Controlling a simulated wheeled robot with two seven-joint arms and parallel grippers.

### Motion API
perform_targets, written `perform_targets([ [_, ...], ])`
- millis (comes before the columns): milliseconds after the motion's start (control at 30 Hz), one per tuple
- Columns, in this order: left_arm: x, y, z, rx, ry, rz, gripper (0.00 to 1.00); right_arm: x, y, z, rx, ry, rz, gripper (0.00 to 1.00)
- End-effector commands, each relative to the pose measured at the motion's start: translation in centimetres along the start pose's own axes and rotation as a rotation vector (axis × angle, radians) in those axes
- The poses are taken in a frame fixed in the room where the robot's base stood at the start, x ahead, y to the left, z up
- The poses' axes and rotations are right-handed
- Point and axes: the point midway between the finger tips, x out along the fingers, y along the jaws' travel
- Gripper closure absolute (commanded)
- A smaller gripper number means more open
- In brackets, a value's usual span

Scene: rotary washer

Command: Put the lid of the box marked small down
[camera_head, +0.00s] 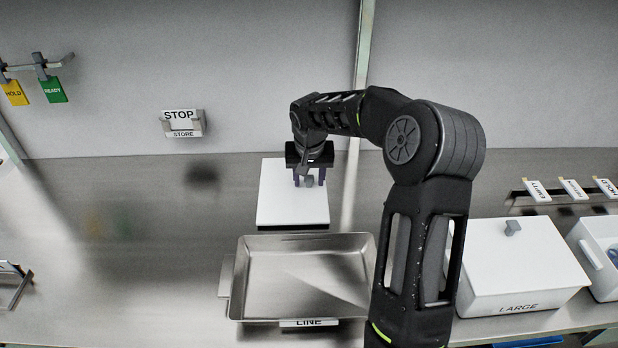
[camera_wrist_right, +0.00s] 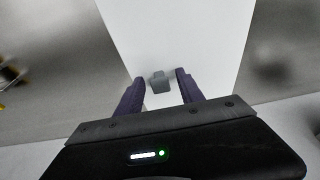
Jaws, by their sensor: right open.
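A flat white lid (camera_head: 292,205) with a small grey knob (camera_wrist_right: 160,82) is behind the metal tray. A dark strip shows under its front edge, and I cannot tell whether it lies flat on the counter. My right gripper (camera_head: 309,178) points down over the lid, and its open fingers stand on either side of the knob. In the wrist view the fingers (camera_wrist_right: 160,88) show a gap to the knob on both sides. No label reading small is in view. My left gripper is out of view.
An empty metal tray (camera_head: 240,285) labelled LINE stands in front of the lid. A closed white box (camera_head: 520,265) marked LARGE is at the right, beside a partly seen open white container (camera_head: 585,240). A STOP sign (camera_head: 181,121) hangs on the wall. The counter left of the lid is clear.

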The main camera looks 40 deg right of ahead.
Motion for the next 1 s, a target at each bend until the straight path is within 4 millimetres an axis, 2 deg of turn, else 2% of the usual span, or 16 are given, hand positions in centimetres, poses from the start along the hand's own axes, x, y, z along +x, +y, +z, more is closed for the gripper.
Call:
perform_targets([
  [233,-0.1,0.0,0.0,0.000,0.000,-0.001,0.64,-0.5,0.0,-0.1,0.000,0.001,0.000,0.55],
  [367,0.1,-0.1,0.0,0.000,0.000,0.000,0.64,-1.8,0.0,-0.1,0.000,0.004,-0.001,0.55],
  [800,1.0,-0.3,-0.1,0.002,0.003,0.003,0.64,-10.4,0.0,-0.1,0.000,0.004,-0.001,0.55],
  [1000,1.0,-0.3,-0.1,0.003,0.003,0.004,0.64,-12.1,0.0,-0.1,0.000,0.001,-0.001,0.55],
])
